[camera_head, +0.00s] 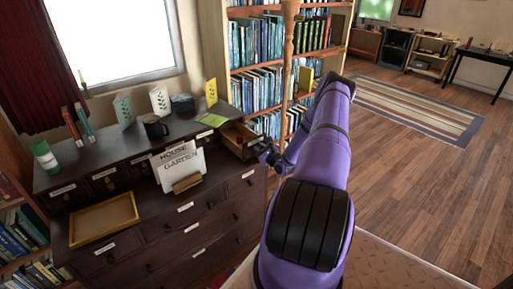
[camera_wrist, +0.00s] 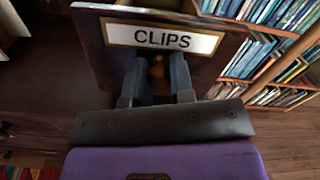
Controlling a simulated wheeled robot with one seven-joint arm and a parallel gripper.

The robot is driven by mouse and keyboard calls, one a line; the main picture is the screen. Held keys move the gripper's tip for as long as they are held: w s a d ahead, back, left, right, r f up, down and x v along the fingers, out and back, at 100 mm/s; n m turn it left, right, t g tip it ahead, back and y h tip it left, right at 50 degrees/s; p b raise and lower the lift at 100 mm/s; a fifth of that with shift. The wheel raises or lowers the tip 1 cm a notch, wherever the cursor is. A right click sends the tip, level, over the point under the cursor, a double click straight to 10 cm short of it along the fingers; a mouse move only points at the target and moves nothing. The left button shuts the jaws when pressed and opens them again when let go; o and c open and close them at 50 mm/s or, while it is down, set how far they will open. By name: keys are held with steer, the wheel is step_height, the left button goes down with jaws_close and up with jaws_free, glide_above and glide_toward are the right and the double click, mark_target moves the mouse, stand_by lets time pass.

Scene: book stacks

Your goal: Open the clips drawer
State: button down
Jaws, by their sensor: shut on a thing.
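The clips drawer (camera_head: 238,140) is at the right end of the dark chest's top row in the head view. It stands pulled out, with its light wooden inside and something small and red showing. In the wrist view its dark front (camera_wrist: 230,50) bears a label (camera_wrist: 162,39) reading "CLIPS". My gripper (camera_wrist: 157,76) is at the drawer front, just below the label, with its two fingers shut on the drawer's knob. The knob is mostly hidden between the fingers. My gripper also shows at the drawer front in the head view (camera_head: 264,152).
The dark chest (camera_head: 215,195) carries a mug (camera_head: 155,127), several cards, a "House Garden" book (camera_head: 181,166) and an empty wooden tray (camera_head: 103,219). Bookshelves (camera_head: 262,80) stand close behind the drawer. The wooden floor (camera_head: 420,165) to the right is clear, with a striped rug (camera_head: 420,107).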

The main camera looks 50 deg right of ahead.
steer(key=c, duration=1)
jaws_free()
steer(key=v, duration=1.1)
